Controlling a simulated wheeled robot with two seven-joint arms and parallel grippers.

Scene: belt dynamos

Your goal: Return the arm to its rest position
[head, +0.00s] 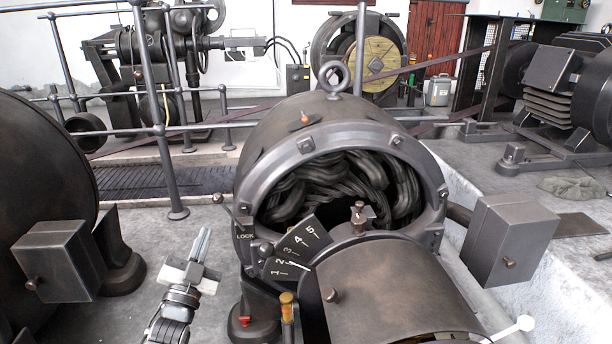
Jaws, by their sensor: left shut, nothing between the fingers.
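My left arm (172,318) comes up from the bottom edge, left of the middle, in the head view. My left gripper (202,240) points up and away, with its fingers together and nothing between them. It is over the grey floor, left of the central dynamo (330,130), and looks apart from it. My right gripper does not show.
A numbered dial (295,247) marked LOCK and a yellow-topped handle (287,306) are right of the gripper. A grey box (58,262) is to the left. A railing post (168,170) stands behind. A white-knobbed lever (522,324) is at lower right.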

